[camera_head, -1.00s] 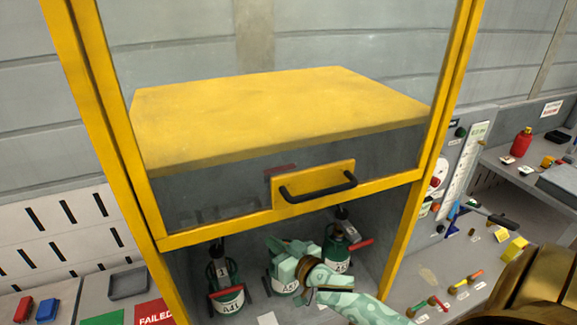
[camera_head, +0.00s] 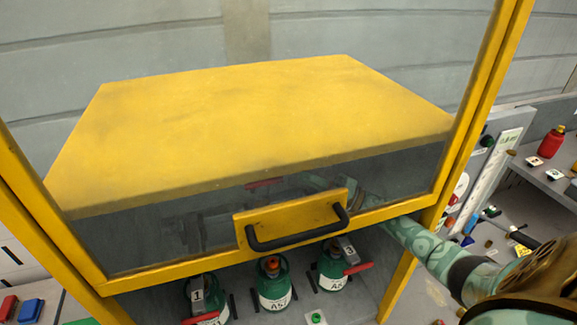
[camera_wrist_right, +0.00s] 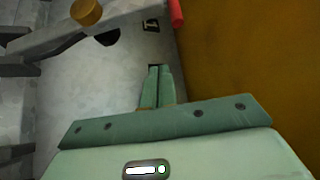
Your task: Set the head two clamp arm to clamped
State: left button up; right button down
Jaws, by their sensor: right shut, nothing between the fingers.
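Three green cylinders stand under the yellow hood: left (camera_head: 206,301), middle (camera_head: 272,285) and right (camera_head: 332,268). Red-gripped bars show low at the left (camera_head: 200,319) and right cylinders (camera_head: 357,268). Another red grip (camera_head: 265,183) shows dimly behind the glass above the middle; I cannot tell which is the head two clamp arm. My right gripper (camera_head: 322,182) shows faintly behind the glass, its arm passing behind the right yellow post. In the right wrist view its fingers (camera_wrist_right: 155,86) are shut and empty, below a red end (camera_wrist_right: 176,14) and a tag marked 1 (camera_wrist_right: 151,26). My left gripper is not in view.
A yellow-brown panel (camera_wrist_right: 250,60) fills the right side of the wrist view. A grey bar with a brass knob (camera_wrist_right: 86,12) is at its upper left.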

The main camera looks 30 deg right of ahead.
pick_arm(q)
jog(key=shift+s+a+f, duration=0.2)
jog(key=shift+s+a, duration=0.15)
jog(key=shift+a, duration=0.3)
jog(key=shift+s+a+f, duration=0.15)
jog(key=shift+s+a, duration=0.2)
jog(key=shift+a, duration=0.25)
pick_arm(e)
jog(key=w+a+r, duration=0.1)
jog(key=w+a, duration=0.2)
jog(key=a, duration=0.5)
jog(key=shift+r, duration=0.35)
jog(key=shift+w, duration=0.2)
jog(key=shift+f, duration=0.1)
